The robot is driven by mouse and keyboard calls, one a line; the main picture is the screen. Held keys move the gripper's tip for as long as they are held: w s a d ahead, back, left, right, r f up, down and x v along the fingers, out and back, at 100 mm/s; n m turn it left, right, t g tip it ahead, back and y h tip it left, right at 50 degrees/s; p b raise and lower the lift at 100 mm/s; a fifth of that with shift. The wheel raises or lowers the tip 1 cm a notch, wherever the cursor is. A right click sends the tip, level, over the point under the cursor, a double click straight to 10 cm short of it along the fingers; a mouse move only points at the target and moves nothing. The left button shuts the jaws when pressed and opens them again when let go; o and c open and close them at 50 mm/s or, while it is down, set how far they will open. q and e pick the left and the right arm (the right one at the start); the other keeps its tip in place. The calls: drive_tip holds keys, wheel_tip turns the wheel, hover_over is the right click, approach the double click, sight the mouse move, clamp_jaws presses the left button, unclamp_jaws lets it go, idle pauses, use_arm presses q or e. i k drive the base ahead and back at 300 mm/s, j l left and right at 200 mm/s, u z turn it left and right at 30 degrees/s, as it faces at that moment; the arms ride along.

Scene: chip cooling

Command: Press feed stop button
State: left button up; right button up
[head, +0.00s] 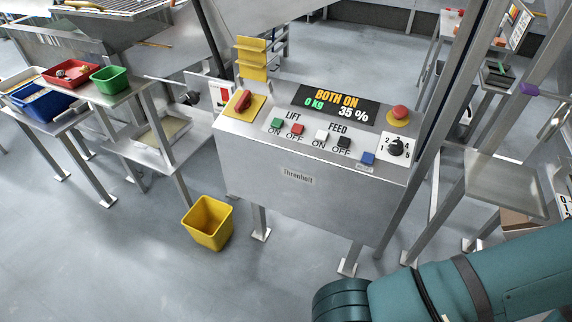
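The feed stop button is the black OFF button (344,142) under the FEED label on the grey control box (290,180). The white feed ON button (322,136) sits just left of it. The display (335,104) reads BOTH ON, 0 kg and 35 %. My teal right arm (480,280) comes in at the bottom right, below and right of the box, apart from the buttons in the picture. Neither gripper shows in the head view.
Nearby on the panel are green (277,123) and red (297,130) lift buttons, a blue button (367,159), a black dial (396,147), a red mushroom button (400,112) and a red rotary switch (242,101). A yellow bin (208,223) stands on the floor.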

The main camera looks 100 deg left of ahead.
sight(344, 142)
drive_tip(key=k+u, duration=0.15)
drive_tip(key=u, duration=3)
